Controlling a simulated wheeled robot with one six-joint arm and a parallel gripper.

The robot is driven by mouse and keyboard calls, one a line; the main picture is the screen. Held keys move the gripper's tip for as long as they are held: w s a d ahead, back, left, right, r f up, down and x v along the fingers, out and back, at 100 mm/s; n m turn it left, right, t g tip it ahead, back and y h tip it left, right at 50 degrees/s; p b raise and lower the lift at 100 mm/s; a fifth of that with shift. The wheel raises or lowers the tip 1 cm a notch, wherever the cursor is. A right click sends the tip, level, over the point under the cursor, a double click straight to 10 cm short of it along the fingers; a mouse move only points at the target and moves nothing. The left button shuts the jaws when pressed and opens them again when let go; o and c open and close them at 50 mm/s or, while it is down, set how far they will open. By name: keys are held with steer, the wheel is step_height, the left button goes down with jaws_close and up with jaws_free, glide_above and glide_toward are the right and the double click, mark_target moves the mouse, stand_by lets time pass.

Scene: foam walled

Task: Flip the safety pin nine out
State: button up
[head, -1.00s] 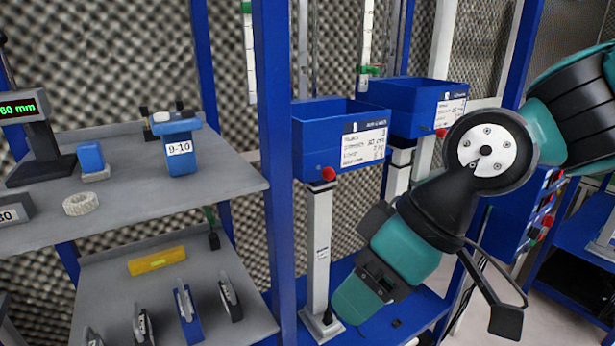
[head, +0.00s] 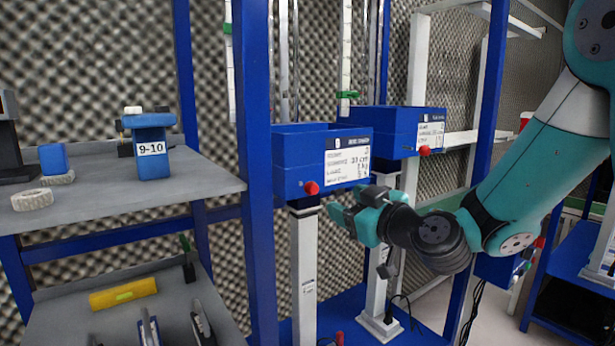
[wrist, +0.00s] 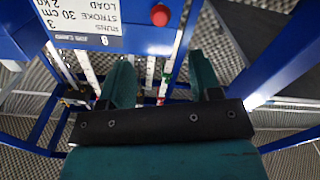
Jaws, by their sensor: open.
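A blue block labelled 9-10 (head: 151,150) stands on the upper grey shelf at the left in the head view. On its top are a small whitish piece (head: 133,110) and a small dark piece (head: 162,109). I cannot tell which of these is pin nine, or its position. My gripper (head: 338,214) is well to the right of the block, just below the front blue bin. In the wrist view my gripper (wrist: 162,62) has its two teal fingers apart with nothing between them.
The front blue bin (head: 290,180) has a label and red knob (head: 311,188) close to my gripper. A second blue bin (head: 397,118) stands behind it. A blue upright post (head: 256,200) stands between the shelf and the bins.

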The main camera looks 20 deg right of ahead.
mark_target(315, 189)
steer(key=p+x, duration=1.1)
steer(key=x, duration=0.1)
steer(key=shift+r+p, duration=0.3)
steer(key=shift+p, duration=0.1)
steer(key=shift+w+a+f+p, duration=0.15)
steer(key=shift+w+p, duration=0.25)
steer(key=shift+p, duration=0.1)
steer(key=shift+w+a+f+p, duration=0.15)
steer(key=shift+w+p, duration=0.25)
steer(key=shift+p, duration=0.1)
